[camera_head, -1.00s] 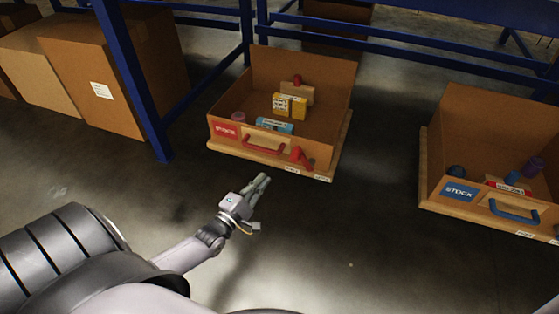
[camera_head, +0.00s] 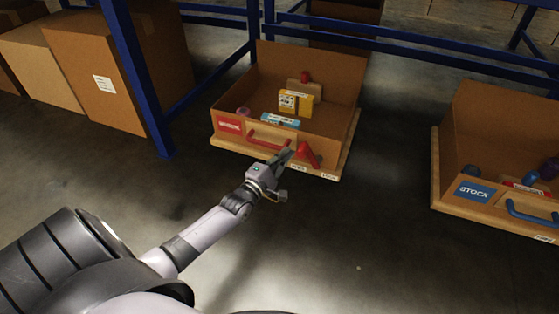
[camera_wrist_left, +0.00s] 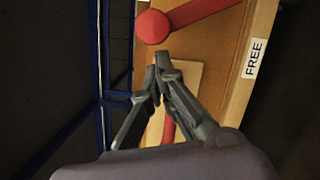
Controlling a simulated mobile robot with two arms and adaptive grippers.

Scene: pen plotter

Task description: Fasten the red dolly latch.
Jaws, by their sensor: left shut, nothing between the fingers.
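The red latch (camera_head: 309,155) is on the front of the red-labelled cardboard box (camera_head: 345,118), at the right end of its front wall. In the left wrist view the latch shows as a round red knob (camera_wrist_left: 152,27) with a red bar running to the upper right. A white label (camera_wrist_left: 255,58) reading FREE is beside it. My left gripper (camera_head: 288,154) is shut and empty, just left of the latch in the head view. In the wrist view its fingertips (camera_wrist_left: 161,62) are close below the knob; I cannot tell whether they touch. My right gripper is not in view.
A red handle (camera_head: 265,144) is on the same box front, left of the latch. The box holds a yellow carton (camera_head: 296,102) and other goods. A second box with a blue STOCK label (camera_head: 474,192) stands right. Blue rack posts (camera_head: 139,80) stand left. The floor between is clear.

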